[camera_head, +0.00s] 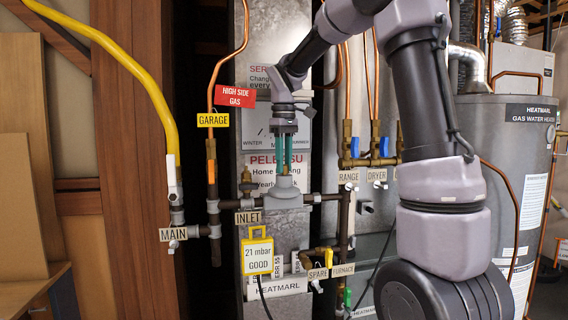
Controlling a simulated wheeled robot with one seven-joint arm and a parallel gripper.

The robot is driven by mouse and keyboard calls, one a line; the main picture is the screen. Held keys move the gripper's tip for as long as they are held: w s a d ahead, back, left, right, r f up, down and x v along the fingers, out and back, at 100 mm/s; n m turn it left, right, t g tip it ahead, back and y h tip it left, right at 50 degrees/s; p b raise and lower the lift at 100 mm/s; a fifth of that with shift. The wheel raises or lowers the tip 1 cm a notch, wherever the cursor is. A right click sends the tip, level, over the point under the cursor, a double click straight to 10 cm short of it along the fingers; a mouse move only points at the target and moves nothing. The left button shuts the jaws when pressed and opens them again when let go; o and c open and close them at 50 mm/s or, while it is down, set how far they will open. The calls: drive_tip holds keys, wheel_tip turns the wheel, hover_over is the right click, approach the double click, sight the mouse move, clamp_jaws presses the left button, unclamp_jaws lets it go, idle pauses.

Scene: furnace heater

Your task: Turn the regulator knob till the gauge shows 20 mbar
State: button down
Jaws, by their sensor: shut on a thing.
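The grey regulator (284,197) sits in the pipe run just right of the INLET label. Its knob (285,182) is on top and partly hidden by my fingers. My gripper (285,172) points straight down from above, with its teal fingers shut on the knob. The yellow gauge (257,257) hangs below and to the left of the regulator. Its display reads "21 mbar GOOD".
A red HIGH SIDE GAS tag (236,95) and a yellow GARAGE label (212,120) are left of my wrist. RANGE and DRYER valves (383,147) stand to the right. A grey water heater (510,180) fills the far right, behind my arm.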

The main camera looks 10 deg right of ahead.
drive_tip(key=shift+r+n, duration=0.1)
drive_tip(key=shift+n, duration=1.8)
drive_tip(key=c, duration=0.6)
unclamp_jaws()
wheel_tip(320, 180, up, 11)
